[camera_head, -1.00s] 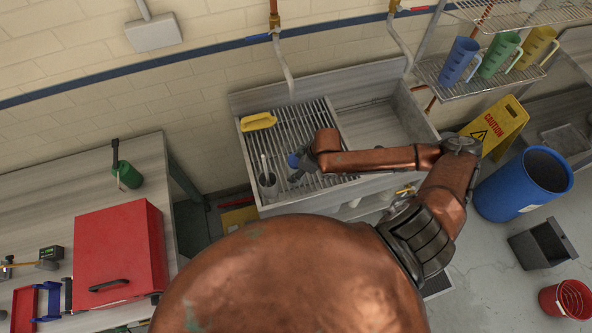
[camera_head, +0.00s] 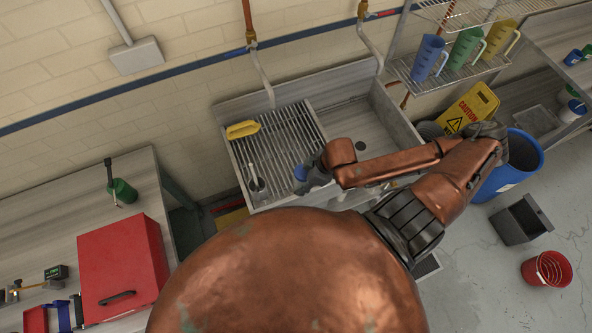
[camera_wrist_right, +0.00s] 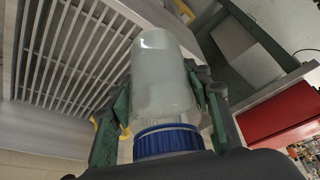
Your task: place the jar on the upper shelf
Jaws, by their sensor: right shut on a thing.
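The jar (camera_wrist_right: 165,80) is a translucent whitish cylinder with a ridged blue lid (camera_wrist_right: 167,140). In the right wrist view it lies between the two dark green fingers of my right gripper (camera_wrist_right: 163,105), which is shut on it, with the lid nearest the wrist. In the head view my right gripper (camera_head: 310,173) is above the front right part of the slatted drainboard; only the blue of the jar (camera_head: 301,173) shows. The upper shelf (camera_head: 470,14) is a wire rack at the top right, partly cut off. My left gripper is not in view.
A lower wire shelf (camera_head: 478,68) holds blue, green and yellow pitchers. The sink basin (camera_head: 362,125) lies right of the drainboard (camera_head: 278,135), which holds a yellow object (camera_head: 243,129) and a grey container (camera_head: 257,188). A blue barrel (camera_head: 520,160) and caution sign (camera_head: 468,108) stand to the right.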

